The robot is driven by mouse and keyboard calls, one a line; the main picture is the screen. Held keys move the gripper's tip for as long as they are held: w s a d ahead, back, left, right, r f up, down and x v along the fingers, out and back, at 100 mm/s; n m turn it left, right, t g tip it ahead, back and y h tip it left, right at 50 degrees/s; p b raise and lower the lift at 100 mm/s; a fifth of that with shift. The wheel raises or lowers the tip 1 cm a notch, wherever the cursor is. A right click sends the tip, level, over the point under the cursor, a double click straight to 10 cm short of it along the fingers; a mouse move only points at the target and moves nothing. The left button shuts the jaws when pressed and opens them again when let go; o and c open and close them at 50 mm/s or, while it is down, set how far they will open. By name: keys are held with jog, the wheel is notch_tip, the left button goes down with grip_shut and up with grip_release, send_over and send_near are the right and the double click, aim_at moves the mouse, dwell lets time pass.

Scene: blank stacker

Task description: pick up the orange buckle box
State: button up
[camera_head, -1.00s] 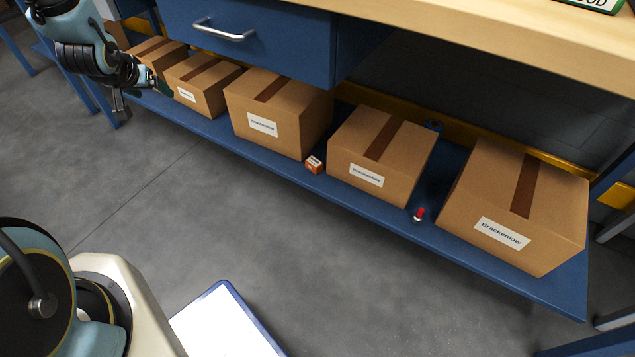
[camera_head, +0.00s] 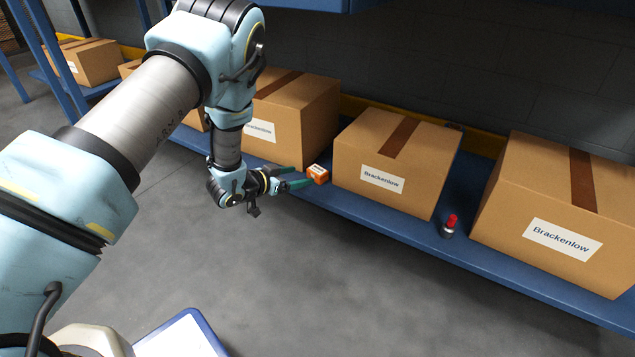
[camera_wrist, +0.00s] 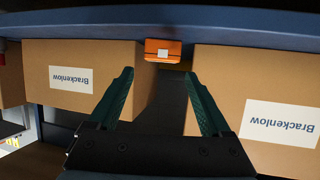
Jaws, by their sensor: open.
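The orange buckle box (camera_head: 318,173) is a small orange carton with a white label. It sits on the blue shelf near its front edge, at the gap between two large cardboard boxes. It also shows in the wrist view (camera_wrist: 160,50), at the top centre. My gripper (camera_head: 303,177) has come in from the left in the head view, with its green fingers pointing at the orange box. In the wrist view my gripper (camera_wrist: 158,73) is open and empty. The orange box lies just beyond the fingertips, roughly in line with the space between them.
Large cardboard boxes stand on either side, one on the left (camera_head: 292,115) and one on the right (camera_head: 390,160). A small red-topped object (camera_head: 449,226) stands farther right on the blue shelf (camera_head: 405,232). The grey floor (camera_head: 340,290) in front is clear.

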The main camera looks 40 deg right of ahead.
aim_at(315, 171)
jog(key=b+x, duration=0.1)
jog(key=x, duration=0.3)
jog(key=b+x, duration=0.3)
jog(key=x, duration=0.1)
jog(key=shift+w+d+f+b, duration=0.2)
jog(key=shift+d+b, duration=0.15)
jog(key=shift+d, duration=0.15)
jog(key=shift+r, duration=0.1)
jog(key=shift+c, duration=0.3)
jog(key=c, duration=1.1)
jog(key=shift+r, duration=0.1)
